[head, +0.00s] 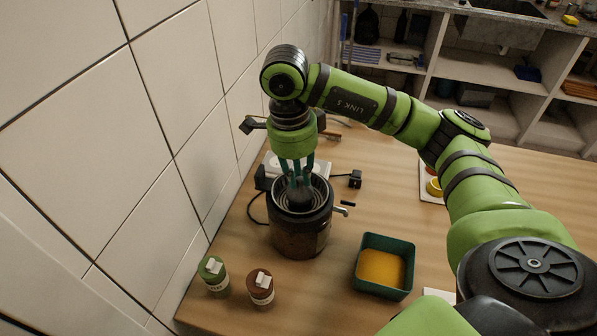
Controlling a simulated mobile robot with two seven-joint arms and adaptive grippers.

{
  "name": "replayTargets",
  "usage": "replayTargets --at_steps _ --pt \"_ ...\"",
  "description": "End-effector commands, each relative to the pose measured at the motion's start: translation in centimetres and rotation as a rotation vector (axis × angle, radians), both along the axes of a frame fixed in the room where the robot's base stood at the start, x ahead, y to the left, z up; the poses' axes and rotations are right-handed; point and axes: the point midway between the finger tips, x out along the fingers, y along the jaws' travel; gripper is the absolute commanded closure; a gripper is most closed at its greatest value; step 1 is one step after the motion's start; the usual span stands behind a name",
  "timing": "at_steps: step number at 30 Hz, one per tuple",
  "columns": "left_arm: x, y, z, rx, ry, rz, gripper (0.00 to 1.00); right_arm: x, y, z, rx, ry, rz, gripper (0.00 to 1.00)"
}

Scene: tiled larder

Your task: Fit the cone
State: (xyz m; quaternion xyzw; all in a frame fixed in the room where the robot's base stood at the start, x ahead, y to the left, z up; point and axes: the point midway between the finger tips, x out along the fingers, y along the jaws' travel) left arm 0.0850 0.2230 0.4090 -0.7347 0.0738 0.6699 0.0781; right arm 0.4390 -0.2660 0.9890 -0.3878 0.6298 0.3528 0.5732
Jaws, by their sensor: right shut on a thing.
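A dark round machine with a juicer-like body (298,238) stands on the wooden table near the tiled wall, with a ridged metal rim and a small spout at its right side. My right gripper (298,178) points down over its open top, with its teal fingers shut on a dark cone (301,197). The cone sits within the outline of the rim; whether it touches the seat inside cannot be told from here. The fingers hide part of the cone. My left gripper is not in view.
A green-lidded jar (213,274) and a brown jar (261,288) stand at the front left. A teal tub (384,238) with orange contents stands to the right. A black plug (355,180) lies behind the machine. The tiled wall (135,130) is close on the left.

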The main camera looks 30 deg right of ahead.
Motion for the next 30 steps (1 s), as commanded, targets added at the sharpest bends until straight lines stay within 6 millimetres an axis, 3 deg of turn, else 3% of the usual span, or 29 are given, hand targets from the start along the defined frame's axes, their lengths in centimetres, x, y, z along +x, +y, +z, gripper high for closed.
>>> replayTargets --at_steps 30 --pt "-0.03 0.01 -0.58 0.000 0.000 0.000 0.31 0.00 -0.02 -0.34 0.000 0.000 0.000 1.00"
